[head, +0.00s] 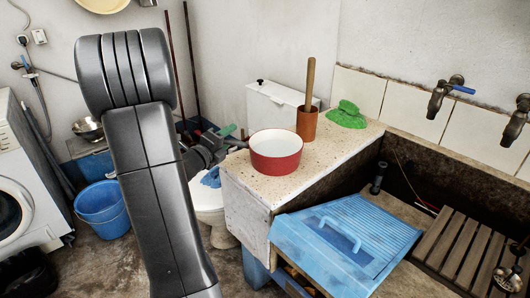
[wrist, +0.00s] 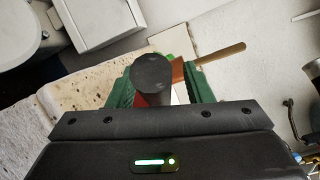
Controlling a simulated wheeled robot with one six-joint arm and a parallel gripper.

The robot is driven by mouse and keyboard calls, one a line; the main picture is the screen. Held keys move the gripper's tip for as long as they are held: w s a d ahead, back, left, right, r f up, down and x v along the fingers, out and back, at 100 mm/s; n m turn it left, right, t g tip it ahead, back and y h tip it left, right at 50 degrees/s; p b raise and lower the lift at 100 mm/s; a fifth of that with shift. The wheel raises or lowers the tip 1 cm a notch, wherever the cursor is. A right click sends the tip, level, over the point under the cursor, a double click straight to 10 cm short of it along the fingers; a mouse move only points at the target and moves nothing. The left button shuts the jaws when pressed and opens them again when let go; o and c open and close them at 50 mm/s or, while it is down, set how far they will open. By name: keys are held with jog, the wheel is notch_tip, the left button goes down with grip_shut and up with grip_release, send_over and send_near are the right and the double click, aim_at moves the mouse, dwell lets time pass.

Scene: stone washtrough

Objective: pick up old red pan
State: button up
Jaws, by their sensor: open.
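The old red pan (head: 276,157), red outside and pale inside, stands upright on the speckled counter. Its dark handle (head: 237,143) points left toward my gripper (head: 225,139). In the wrist view the handle (wrist: 153,78) shows nearly end-on as a dark round stub between the two green fingers of my gripper (wrist: 160,88). The fingers are open, one on each side of the handle. I cannot tell whether either touches it. Most of the pan is hidden there behind the handle and gripper.
A terracotta pot (head: 307,124) with a wooden stick stands close behind the pan, with a green cloth (head: 347,115) to its right. The stone counter (head: 254,185) ends at a front edge. A blue washboard lid (head: 345,240) lies before the trough; a toilet (head: 208,197) stands left.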

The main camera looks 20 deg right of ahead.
grip_shut()
jog(key=shift+r, duration=0.15)
dwell(1.1)
